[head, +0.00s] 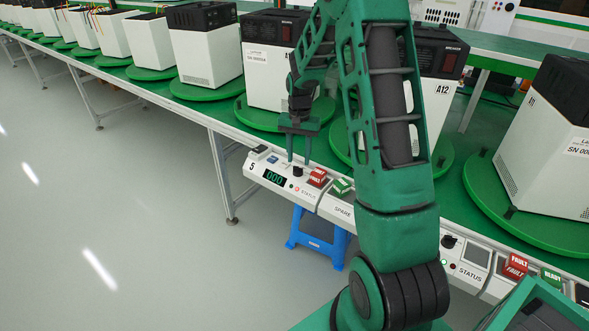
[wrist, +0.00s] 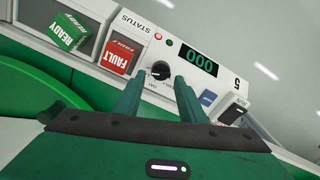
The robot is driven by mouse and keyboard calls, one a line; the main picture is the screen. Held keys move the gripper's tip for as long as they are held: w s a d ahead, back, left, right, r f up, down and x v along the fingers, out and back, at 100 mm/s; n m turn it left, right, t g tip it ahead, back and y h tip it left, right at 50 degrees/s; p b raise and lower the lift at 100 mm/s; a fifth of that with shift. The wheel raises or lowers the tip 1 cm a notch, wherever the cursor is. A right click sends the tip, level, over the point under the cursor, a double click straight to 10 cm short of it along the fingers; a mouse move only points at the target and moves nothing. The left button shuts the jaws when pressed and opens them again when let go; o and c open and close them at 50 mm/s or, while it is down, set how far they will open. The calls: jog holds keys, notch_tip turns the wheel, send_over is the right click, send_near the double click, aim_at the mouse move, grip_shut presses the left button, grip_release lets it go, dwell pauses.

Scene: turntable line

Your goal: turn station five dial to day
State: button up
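The station five panel (head: 270,165) carries a "5" label and a green display reading 000 (wrist: 199,64). Its dial is a black knob (wrist: 160,70) on the white panel, with small lettering around it. The knob's pointer direction is too small to read for certain. My gripper (wrist: 157,85) is open, with its two green fingers apart on either side of the knob in the wrist view. In the head view my gripper (head: 298,162) points down at the knob (head: 297,171). I cannot tell whether the fingers touch it.
White machines (head: 268,80) stand on green turntables behind. A blue stool (head: 318,240) is below.

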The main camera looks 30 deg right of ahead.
aim_at(299, 168)
notch_tip(299, 168, down, 5)
jog(key=shift+r, duration=0.1)
dwell(0.3)
